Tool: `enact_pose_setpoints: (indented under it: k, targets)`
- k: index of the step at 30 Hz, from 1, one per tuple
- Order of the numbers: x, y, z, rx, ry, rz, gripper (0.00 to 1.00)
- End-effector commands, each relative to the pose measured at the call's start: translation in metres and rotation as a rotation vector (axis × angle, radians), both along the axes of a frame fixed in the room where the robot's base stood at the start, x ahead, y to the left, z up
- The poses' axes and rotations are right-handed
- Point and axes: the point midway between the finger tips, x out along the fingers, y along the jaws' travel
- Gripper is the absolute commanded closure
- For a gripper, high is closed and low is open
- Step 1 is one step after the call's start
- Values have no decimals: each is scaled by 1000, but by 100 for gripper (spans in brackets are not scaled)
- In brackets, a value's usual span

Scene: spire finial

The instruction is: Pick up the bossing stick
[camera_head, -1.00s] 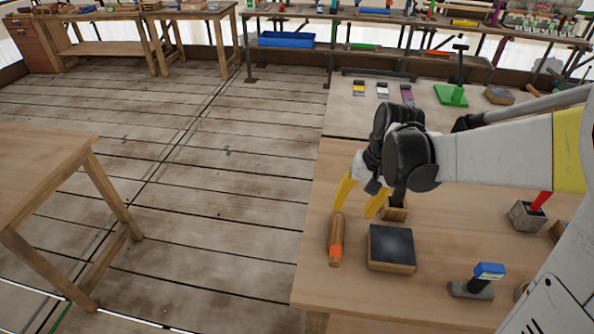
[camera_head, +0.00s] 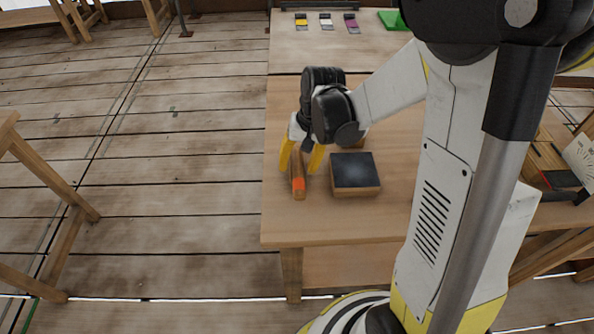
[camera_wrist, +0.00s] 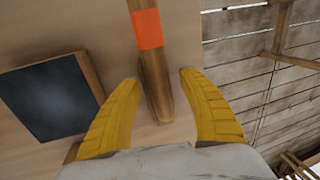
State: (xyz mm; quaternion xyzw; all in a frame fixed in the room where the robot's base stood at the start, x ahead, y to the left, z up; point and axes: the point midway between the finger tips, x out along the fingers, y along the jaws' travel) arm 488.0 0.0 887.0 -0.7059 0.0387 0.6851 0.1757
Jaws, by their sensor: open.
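The bossing stick, a brown wooden bar with an orange band (camera_head: 298,184), lies on the wooden table near its left edge. In the wrist view the stick (camera_wrist: 154,75) runs from the top edge down to a rounded end between the fingertips. My gripper (camera_head: 301,160) has yellow fingers, open and spread on either side of the stick. In the wrist view my gripper (camera_wrist: 160,80) holds nothing, and the fingers are apart from the stick. I cannot tell the exact height of the fingertips above the table.
A wooden block with a dark top (camera_head: 355,172) sits just right of the stick; it also shows at the left of the wrist view (camera_wrist: 48,97). The table's left edge is close, with open plank floor beyond. Small coloured items (camera_head: 325,22) lie on the far surface.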

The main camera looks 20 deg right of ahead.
Motion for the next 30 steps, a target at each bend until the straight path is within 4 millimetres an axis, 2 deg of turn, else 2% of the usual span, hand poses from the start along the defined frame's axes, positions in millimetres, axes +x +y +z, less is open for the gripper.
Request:
enact_pose_setpoints:
  k: [5, 6, 10, 11, 23, 26, 30]
  targets:
    - [0, 0, 0, 0, 0, 0, 51]
    - [0, 0, 0, 0, 0, 0, 55]
    - [0, 0, 0, 0, 0, 0, 95]
    - [0, 0, 0, 0, 0, 0, 100]
    - [0, 0, 5, 0, 0, 0, 100]
    - [0, 0, 14, 0, 0, 0, 100]
    - [0, 0, 38, 0, 0, 0, 100]
